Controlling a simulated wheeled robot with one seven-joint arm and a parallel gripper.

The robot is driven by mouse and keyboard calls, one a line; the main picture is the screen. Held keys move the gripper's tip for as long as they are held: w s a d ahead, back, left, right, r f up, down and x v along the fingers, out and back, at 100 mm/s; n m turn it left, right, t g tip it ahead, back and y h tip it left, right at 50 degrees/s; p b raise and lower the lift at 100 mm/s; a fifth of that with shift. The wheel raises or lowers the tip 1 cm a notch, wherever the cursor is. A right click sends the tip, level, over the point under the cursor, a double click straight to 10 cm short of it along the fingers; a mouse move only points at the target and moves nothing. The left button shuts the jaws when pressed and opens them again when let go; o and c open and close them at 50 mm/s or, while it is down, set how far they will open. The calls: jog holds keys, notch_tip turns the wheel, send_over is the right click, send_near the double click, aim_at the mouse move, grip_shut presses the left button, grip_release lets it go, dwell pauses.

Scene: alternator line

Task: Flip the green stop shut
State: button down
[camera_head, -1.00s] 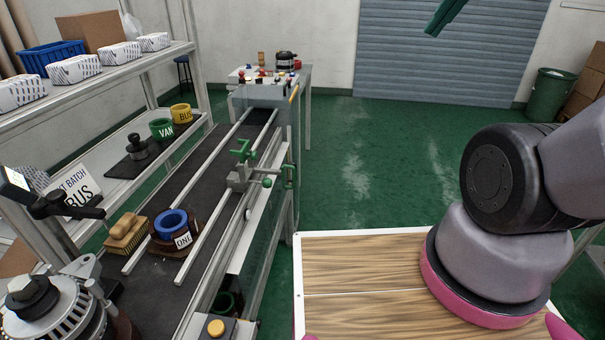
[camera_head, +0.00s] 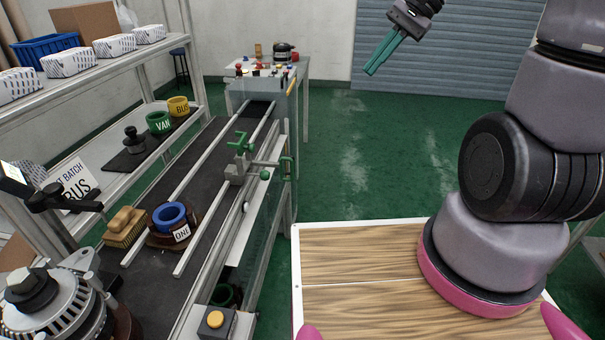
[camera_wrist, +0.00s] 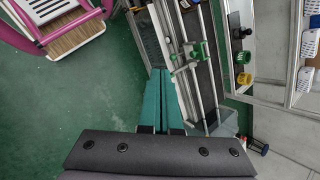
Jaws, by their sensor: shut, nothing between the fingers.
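The green stop (camera_head: 241,144) sits on a grey bracket on the near rail of the conveyor, with a green ball knob (camera_head: 265,174) beside it. I cannot tell for sure from its pose whether it is open or shut. It also shows in the wrist view (camera_wrist: 197,49), above and right of the fingers. My gripper (camera_head: 371,71) is up in the air at the top of the head view, to the right of the stop and well apart from it. Its teal fingers are together and empty; they also show in the wrist view (camera_wrist: 160,72).
The dark conveyor (camera_head: 215,140) carries a blue ring (camera_head: 170,215) tagged ONE and a brush (camera_head: 124,226). A shelf with green (camera_head: 159,122) and yellow rings (camera_head: 178,106) stands behind it. A yellow button (camera_head: 214,319) is at the front. The floor right of the conveyor is clear.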

jog(key=w+a+f+m+g+y, duration=0.25)
jog(key=w+f+y, duration=0.35)
jog(key=f, duration=0.4)
jog(key=w+f+m+t+y, duration=0.1)
jog(key=f+m+t, duration=0.2)
jog(key=f, duration=0.7)
jog(key=w+f+m+t+y, duration=0.1)
jog(key=w+f+m+t, duration=0.1)
jog(key=f+m, duration=0.4)
jog(key=w+d+f+m+t+y, duration=0.1)
jog(key=f+m+t, duration=0.3)
jog(key=f, duration=1)
jog(key=shift+w+f+y, duration=0.3)
jog(key=shift+w, duration=0.45)
jog(key=shift+t, duration=0.25)
jog(key=x, duration=1.4)
